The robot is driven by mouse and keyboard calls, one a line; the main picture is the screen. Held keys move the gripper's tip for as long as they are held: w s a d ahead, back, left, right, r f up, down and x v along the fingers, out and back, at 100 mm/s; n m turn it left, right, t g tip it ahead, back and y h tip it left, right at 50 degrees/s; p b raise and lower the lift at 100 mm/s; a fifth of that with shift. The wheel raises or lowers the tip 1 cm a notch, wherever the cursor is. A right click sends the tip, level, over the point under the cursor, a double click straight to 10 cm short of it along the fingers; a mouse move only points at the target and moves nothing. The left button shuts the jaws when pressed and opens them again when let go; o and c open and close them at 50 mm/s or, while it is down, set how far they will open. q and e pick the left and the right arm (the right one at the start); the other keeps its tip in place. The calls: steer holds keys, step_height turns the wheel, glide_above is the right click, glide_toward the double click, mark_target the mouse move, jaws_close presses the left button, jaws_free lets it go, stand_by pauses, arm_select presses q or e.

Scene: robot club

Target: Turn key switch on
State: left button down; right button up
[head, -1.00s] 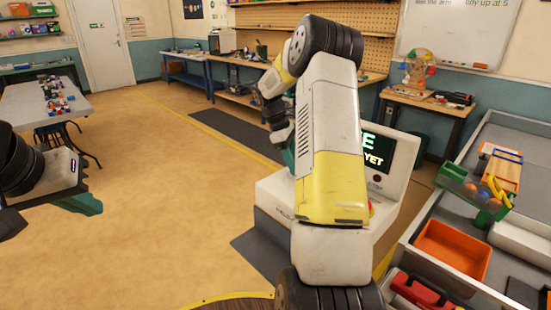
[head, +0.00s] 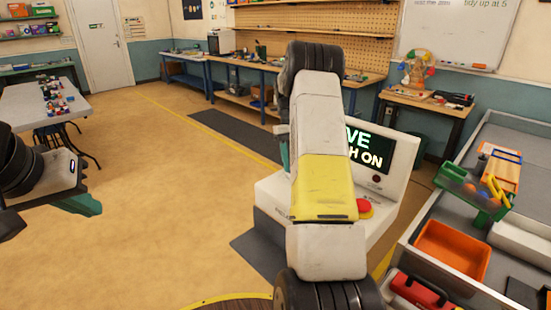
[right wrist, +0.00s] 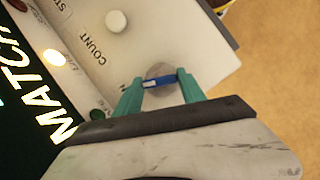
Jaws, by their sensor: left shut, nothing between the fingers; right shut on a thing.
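The key switch (right wrist: 158,69) is a round grey disc on the pale console panel in the right wrist view. Its blue key (right wrist: 159,82) lies across the disc, between the two teal fingers of my right gripper (right wrist: 160,84), which are shut on it. In the head view my right arm hides the key and most of that gripper. The console's screen (head: 372,150) is lit; the parts I can read end in "VE" and "H ON". My left gripper (head: 85,205) is shut and empty at the left, over the floor and far from the console.
The panel has a glowing lamp (right wrist: 54,57), a white button (right wrist: 115,21) near "COUNT" and a green button (right wrist: 97,114). A red mushroom button (head: 365,208) sits on the console. At right, a grey bench holds an orange tray (head: 453,250).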

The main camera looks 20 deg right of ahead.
steer(key=shift+d+m+t+y, duration=0.1)
steer(key=shift+m+t+y, duration=0.4)
steer(key=shift+m, duration=1.4)
steer(key=shift+y, duration=0.3)
steer(key=o, duration=1.4)
steer(key=shift+c, duration=0.2)
step_height(320, 180, up, 4)
steer(key=shift+f, duration=0.1)
steer(key=s+a+r, duration=0.1)
steer(key=s+a, duration=0.7)
steer(key=s, duration=0.5)
steer(key=shift+s+a, duration=0.2)
steer(key=shift+s, duration=0.15)
steer(key=shift+r, duration=0.1)
